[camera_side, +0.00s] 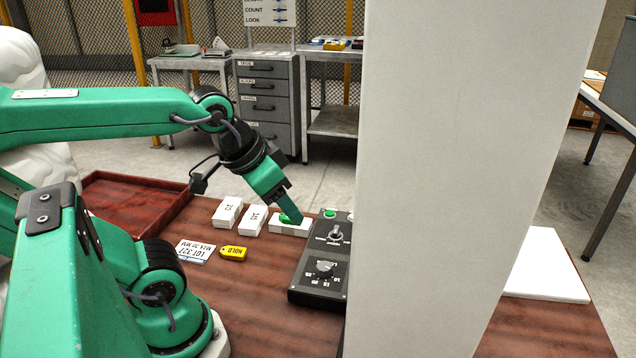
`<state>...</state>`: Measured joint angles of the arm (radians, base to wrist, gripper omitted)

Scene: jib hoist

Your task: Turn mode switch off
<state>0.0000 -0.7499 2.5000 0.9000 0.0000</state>
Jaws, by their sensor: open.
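A dark control box (318,283) lies on the brown table. Its upper knob (335,233) has small labels around it that are too small to read, and I cannot tell its setting surely. A lower dial (324,268) has numbers around it. A green button (329,213) is at the box's far end. The box's right side is hidden behind a pale column. My gripper (296,214) is open, pointing down to the right, just left of the box's far end and apart from the knob. It overlaps a white block in the picture; I cannot tell whether they touch.
White blocks (253,220) stand in a row left of the box. A yellow HOLD tag (233,253) and a white number card (194,251) lie nearer. A red-brown tray (130,205) is at left. The tall pale column (450,180) blocks the right.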

